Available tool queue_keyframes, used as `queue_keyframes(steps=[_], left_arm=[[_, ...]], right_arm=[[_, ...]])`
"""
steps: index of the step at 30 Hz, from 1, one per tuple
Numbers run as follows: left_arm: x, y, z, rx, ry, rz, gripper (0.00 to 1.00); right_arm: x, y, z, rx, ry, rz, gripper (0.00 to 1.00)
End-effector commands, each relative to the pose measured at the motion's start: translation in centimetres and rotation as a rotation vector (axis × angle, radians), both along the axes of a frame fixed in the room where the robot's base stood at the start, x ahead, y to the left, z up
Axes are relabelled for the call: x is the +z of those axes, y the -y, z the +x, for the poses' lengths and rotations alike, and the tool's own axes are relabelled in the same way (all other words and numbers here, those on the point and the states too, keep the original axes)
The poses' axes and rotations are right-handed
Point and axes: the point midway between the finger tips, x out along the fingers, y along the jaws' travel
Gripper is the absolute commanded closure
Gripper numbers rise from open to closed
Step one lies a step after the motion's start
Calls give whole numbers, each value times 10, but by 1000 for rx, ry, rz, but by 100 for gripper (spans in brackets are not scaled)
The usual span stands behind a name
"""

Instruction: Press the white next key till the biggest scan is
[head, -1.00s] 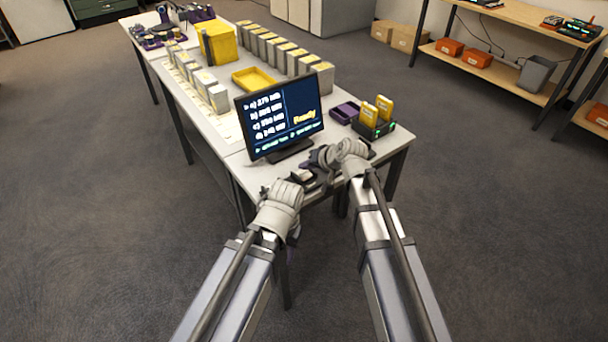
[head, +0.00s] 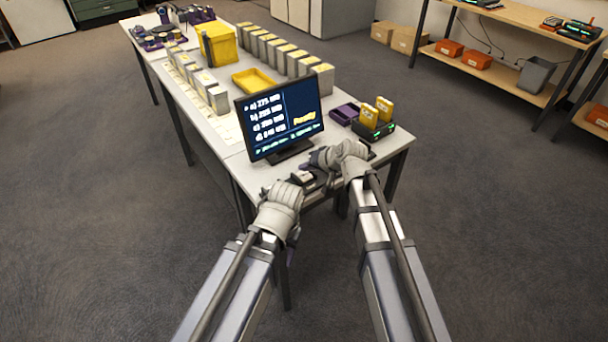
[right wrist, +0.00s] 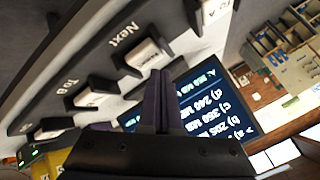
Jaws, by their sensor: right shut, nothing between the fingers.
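The monitor (head: 279,117) on the desk lists several scans, a) to d), with sizes in MB, and a yellow "Ready" on its right side. A small mark stands before row a). Its small digits are hard to read. In the right wrist view, the white next key (right wrist: 147,53) is on the dark panel beside the label "Next". My right gripper (right wrist: 161,85) is shut and empty, its tips close to that key; I cannot tell whether they touch. My left gripper (head: 285,192) is low at the desk's front edge, its fingers hidden.
Other white keys (right wrist: 90,97) sit along the panel. A dark reader (head: 373,129) holding yellow cartridges and a purple tray (head: 344,113) stand right of the monitor. A yellow tray (head: 253,80) and rows of grey boxes fill the desk behind.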

Motion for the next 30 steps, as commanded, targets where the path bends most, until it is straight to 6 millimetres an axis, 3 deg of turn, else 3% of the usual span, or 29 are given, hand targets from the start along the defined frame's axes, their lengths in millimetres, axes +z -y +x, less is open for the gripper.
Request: queue_keyframes(steps=[30], left_arm=[[-9, 0, 0, 0, 0, 0, 50]], right_arm=[[-9, 0, 0, 0, 0, 0, 100]])
